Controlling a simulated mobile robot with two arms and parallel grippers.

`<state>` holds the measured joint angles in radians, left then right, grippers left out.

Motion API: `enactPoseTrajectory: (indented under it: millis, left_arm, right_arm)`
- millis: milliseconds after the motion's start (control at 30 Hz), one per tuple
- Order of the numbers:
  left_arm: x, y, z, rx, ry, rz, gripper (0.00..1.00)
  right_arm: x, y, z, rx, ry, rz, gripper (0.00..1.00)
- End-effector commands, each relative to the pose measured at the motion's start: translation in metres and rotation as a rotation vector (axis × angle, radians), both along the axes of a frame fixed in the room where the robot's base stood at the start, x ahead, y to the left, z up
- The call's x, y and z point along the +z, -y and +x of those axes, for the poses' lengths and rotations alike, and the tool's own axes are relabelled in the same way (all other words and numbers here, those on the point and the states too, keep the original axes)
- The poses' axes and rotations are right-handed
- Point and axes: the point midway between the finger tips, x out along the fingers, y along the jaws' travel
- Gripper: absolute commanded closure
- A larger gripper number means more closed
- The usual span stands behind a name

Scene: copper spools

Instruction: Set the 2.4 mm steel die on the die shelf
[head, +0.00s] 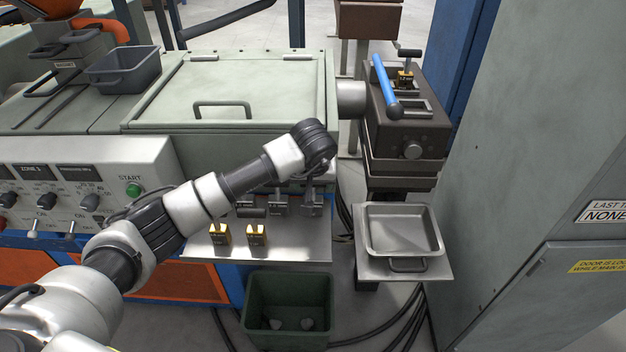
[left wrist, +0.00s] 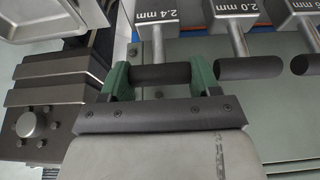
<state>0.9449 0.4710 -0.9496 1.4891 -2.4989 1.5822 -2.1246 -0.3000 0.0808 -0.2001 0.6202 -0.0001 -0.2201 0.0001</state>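The 2.4 mm steel die (left wrist: 155,16) shows its label at the top of the left wrist view. Its stem ends in a dark crossbar handle. My left gripper (left wrist: 160,80) has its green fingers against both ends of that handle, shut on it. In the head view my left arm reaches over the die shelf (head: 295,248). The die there (head: 312,207) is below my wrist, at the right end of a row of steel dies, and my fingers are mostly hidden. I cannot tell whether it rests on the shelf. My right gripper is not in view.
The 2.0 mm die (left wrist: 232,8) stands close beside the held one. Two brass dies (head: 220,237) sit at the shelf's front left. A steel tray (head: 374,236) is to the right, below the dark die box (head: 410,140). A green bin (head: 262,326) stands below.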

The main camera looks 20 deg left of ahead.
Motion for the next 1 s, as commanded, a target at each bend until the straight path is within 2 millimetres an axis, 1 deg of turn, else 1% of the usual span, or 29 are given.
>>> enactPoseTrajectory:
  millis: [33, 67, 300, 400, 433, 567, 800, 1000]
  left_arm:
    - [0.0, 0.0, 0.0, 0.0, 0.0, 0.001, 0.31]
    - [0.0, 0.0, 0.0, 0.0, 0.0, 0.001, 0.28]
    - [0.0, 0.0, 0.0, 0.0, -0.001, 0.001, 0.28]
    - [0.005, 0.0, 0.0, 0.001, -0.001, -0.001, 0.28]
    - [0.007, 0.0, -0.001, 0.0, 0.001, 0.0, 0.28]
    - [0.026, 0.002, -0.008, -0.002, 0.004, 0.001, 0.28]
    - [0.075, 0.008, -0.027, -0.002, 0.005, 0.0, 0.28]
    - [0.103, 0.011, -0.039, -0.001, 0.003, 0.001, 0.28]
  right_arm:
    - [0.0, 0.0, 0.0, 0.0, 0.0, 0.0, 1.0]
    - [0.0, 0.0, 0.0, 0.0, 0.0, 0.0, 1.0]
    - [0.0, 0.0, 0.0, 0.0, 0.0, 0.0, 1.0]
    - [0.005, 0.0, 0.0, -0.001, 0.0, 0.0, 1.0]
    - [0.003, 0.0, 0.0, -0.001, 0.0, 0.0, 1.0]
    - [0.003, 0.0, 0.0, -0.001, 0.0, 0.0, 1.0]
    - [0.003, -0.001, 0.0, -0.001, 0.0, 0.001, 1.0]
    - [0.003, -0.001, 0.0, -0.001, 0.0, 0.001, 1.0]
